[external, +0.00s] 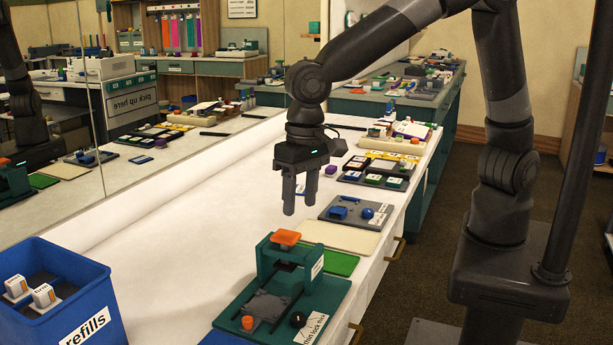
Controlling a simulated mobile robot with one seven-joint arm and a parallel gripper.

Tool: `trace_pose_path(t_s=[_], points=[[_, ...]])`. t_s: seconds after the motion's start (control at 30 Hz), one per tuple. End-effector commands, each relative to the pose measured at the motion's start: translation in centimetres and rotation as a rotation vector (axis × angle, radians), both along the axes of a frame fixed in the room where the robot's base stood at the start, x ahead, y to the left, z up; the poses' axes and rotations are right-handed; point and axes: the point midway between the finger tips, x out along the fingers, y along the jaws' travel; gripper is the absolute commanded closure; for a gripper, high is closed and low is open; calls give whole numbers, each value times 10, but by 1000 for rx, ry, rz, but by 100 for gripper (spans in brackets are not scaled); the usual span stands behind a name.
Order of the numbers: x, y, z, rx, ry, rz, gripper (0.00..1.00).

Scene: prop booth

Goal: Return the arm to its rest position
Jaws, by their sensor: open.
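My gripper (301,192) hangs from my dark arm above the white counter, in the middle of the external view. The arm reaches in from the upper right and bends down at the wrist. The gripper appears above the counter behind the green press-like device (323,290) and left of the grey tray (378,219) with blue parts. Its exact height over the counter is hard to tell.
A blue bin (92,331) labelled "refills" holds white-and-orange items at the lower left. A green mat (340,263) and a cream board (349,240) lie beyond the device. Several trays line the counter's right side. A mirror (60,211) stands along the left. The counter's middle (205,215) is clear.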

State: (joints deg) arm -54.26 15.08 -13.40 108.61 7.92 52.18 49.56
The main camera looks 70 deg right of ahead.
Motion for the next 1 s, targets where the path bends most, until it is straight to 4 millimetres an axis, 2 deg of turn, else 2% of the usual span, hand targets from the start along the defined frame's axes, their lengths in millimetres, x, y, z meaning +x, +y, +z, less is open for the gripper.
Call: trace_pose_path(t_s=[0.03, 0.23, 0.47, 0.7, 0.9, 1.0], points=[[5, -23, 15, 19, -14, 0, 51], [8, -106, 59, 65, -82, 35, 51], [-11, -194, 95, 78, -185, 78, 51], [-51, -272, 116, 40, -305, 122, 51], [-92, -322, 122, -37, -399, 155, 51], [-110, -339, 121, -79, -433, 170, 51]])
